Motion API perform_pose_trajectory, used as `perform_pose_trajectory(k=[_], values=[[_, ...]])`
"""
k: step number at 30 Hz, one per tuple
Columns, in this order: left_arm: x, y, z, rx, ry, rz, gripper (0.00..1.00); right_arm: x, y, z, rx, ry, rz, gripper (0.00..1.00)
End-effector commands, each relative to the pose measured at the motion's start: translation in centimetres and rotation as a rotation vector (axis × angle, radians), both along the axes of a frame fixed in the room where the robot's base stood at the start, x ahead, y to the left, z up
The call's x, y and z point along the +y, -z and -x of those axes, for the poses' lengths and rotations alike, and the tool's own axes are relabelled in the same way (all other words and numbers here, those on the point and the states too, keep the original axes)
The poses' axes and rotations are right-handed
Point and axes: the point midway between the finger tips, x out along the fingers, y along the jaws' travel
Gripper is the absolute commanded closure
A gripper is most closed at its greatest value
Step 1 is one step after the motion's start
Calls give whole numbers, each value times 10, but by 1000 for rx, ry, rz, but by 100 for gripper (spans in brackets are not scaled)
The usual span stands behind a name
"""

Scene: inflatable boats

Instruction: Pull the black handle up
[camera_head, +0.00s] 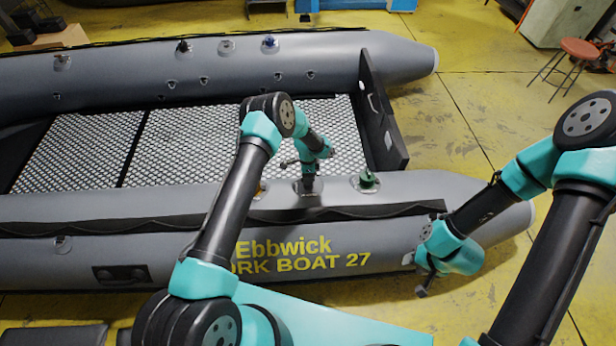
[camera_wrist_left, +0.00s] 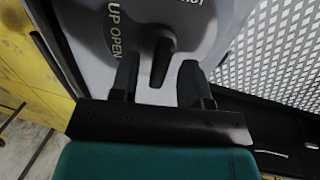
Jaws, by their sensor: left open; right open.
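The black handle (camera_wrist_left: 162,58) shows in the left wrist view on a grey round plate (camera_wrist_left: 150,22) marked "UP OPEN", with a second, partly cut-off word at the right. My left gripper (camera_wrist_left: 159,76) is open, with one finger on each side of the handle and a gap visible on both sides. In the head view my left gripper (camera_head: 309,184) points down at the boat's near tube, and it hides the handle there. My right gripper (camera_head: 422,288) is open and empty, beside the outer side of the near tube at the right.
The grey inflatable boat (camera_head: 180,262) has a patterned metal floor (camera_head: 220,145) and a dark transom (camera_head: 383,125). A green-topped fitting (camera_head: 367,180) stands on the near tube just right of my left gripper. A red stool (camera_head: 580,50) stands far right on the yellow floor.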

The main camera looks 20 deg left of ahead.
Motion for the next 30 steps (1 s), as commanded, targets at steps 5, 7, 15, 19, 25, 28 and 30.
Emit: perform_pose_trajectory(k=[5,7,15,19,25,28,30], values=[[0,0,0,0,0,0,73,0,0,0,0,0,0,57],[0,0,0,0,0,0,79,0,0,0,0,0,0,57],[0,0,0,0,0,0,100,0,0,0,0,0,0,57],[0,0,0,0,0,0,100,0,0,0,0,0,0,57],[0,-3,-1,-1,0,0,100,0,0,0,0,0,0,57],[1,-13,-3,-1,0,0,100,0,0,0,0,0,0,57],[2,-22,-5,-2,0,0,100,0,0,0,0,0,0,57]])
